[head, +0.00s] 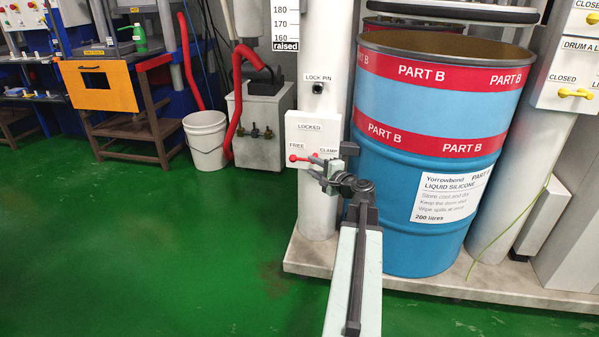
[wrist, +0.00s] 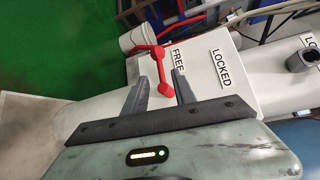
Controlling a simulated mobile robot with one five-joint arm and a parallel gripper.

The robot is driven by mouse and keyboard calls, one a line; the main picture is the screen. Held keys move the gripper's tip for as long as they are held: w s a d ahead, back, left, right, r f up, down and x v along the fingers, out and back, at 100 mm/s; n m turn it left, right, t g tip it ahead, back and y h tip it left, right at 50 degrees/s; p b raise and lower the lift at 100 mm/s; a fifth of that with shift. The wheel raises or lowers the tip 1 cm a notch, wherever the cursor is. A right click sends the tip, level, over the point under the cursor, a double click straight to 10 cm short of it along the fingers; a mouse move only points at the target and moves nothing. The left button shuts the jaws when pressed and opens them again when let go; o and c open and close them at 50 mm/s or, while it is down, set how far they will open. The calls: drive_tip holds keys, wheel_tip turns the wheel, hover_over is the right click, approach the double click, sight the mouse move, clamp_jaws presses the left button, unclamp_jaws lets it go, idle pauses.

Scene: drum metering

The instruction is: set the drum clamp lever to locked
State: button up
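The red drum clamp lever (head: 297,158) is on the white clamp box (head: 318,130), which is labelled LOCKED, FREE and CLAMP. Its red ball end points left, by the FREE label; the LOCKED label is above. In the wrist view the red lever (wrist: 162,68) lies by FREE, with part of it between my fingers. My gripper (wrist: 161,76) is open, its two dark fingers apart on either side of the lever, with gaps showing. In the head view my gripper (head: 318,168) is in front of the box and hides its lower part; contact cannot be told.
The blue PART B drum (head: 436,110) stands close to the right of my arm on a pale base plate (head: 440,285). The lock pin knob (head: 318,88) is on the white column above the box. A white bucket (head: 206,140) stands left. Green floor in front is clear.

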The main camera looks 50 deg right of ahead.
sight(301, 159)
drive_tip(key=b+x, duration=0.1)
drive_tip(key=x, duration=0.7)
drive_tip(key=shift+a, duration=0.1)
clamp_jaws()
